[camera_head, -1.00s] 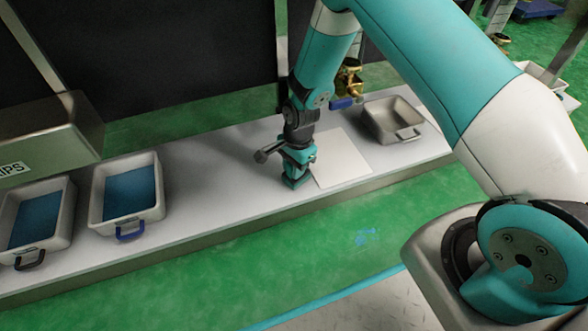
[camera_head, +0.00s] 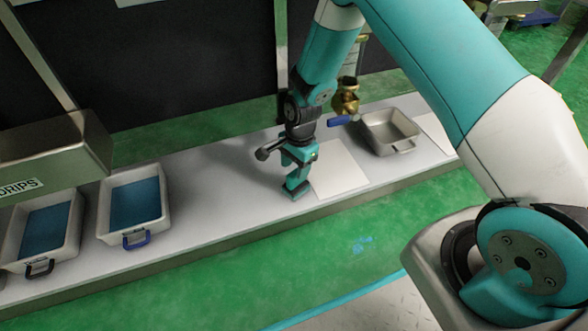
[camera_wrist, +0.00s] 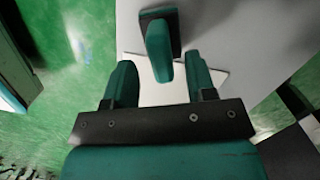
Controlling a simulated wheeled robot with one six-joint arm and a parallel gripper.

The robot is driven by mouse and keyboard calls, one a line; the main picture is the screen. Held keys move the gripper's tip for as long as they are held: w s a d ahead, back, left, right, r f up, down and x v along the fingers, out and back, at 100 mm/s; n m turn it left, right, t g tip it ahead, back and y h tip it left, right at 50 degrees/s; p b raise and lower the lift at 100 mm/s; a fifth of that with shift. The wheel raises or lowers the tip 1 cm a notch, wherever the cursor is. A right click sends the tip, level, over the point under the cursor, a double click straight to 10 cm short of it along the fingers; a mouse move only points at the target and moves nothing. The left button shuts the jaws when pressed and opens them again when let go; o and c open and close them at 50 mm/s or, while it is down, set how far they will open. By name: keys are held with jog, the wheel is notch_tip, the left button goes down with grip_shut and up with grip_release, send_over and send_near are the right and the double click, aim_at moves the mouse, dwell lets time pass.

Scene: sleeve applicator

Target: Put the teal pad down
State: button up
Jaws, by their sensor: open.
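The teal pad (camera_head: 297,188) has a teal block on a dark plate. In the head view it is on the pale bench, beside the left edge of a white square sheet (camera_head: 341,171). My gripper (camera_head: 299,160) is just above it, pointing down. In the wrist view my two teal fingers (camera_wrist: 160,74) are spread apart, and the pad (camera_wrist: 159,48) shows between and beyond their tips. The fingers do not appear to grip it. The pad's underside is hidden, so its contact with the bench cannot be fully seen.
Two trays with blue inserts, one with a blue handle (camera_head: 136,207) and one with a black handle (camera_head: 42,236), stand at the left. An empty grey tray (camera_head: 388,133) stands right of the sheet, near a brass valve (camera_head: 346,98). The bench (camera_head: 215,190) between is clear.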

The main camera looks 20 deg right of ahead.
jog(key=r+p, duration=0.1)
jog(key=r, duration=0.1)
jog(key=r+p, duration=0.1)
jog(key=r, duration=0.1)
jog(key=r+p, duration=0.1)
jog(key=r, duration=0.1)
jog(key=shift+w+d+r, duration=0.15)
jog(key=shift+d+r, duration=0.25)
